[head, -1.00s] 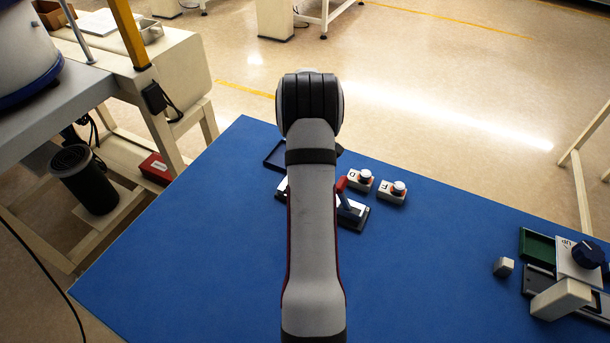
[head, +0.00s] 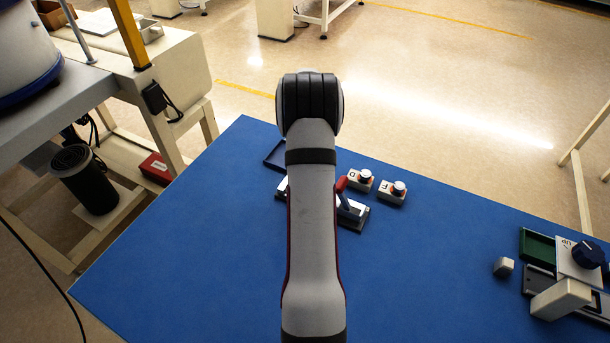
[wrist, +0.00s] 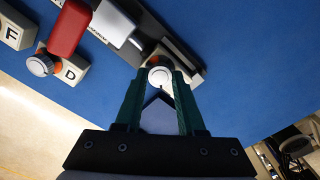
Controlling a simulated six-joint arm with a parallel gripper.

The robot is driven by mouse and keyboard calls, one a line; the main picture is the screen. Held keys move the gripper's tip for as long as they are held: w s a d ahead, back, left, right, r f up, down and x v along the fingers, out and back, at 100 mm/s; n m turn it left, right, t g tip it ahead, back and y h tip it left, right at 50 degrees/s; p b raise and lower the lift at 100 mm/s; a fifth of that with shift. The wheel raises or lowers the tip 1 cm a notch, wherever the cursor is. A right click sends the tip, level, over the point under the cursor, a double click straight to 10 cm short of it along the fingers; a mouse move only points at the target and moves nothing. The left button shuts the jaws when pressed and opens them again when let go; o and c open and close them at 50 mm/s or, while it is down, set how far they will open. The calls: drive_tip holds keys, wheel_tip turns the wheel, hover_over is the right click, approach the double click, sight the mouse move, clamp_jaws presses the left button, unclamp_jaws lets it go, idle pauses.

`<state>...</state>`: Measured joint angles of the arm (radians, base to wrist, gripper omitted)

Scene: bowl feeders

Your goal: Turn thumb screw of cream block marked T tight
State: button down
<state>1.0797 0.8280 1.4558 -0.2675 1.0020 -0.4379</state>
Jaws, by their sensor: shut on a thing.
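My gripper (wrist: 159,82) has green fingers that are shut on a round white-capped thumb screw (wrist: 159,75) in the wrist view. The block under this screw is mostly hidden by the fingers and the screw, and no letter T can be read. In the head view my own arm covers the gripper and this screw. Two cream blocks with thumb screws stand apart from the gripper, one marked D (head: 354,182) and one marked F (head: 387,197). They also show at the left of the wrist view, D (wrist: 74,72) and F (wrist: 14,32).
A clamp with a red handle (wrist: 68,28) stands close to the gripper. A dark tray (head: 272,155) lies partly behind my arm. The blue table (head: 200,250) is clear at left.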

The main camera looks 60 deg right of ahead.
drive_tip(key=m, duration=0.4)
drive_tip(key=shift+m, duration=2.6)
drive_tip(key=c, duration=0.5)
unclamp_jaws()
drive_tip(key=shift+r, duration=0.1)
wheel_tip(320, 180, up, 16)
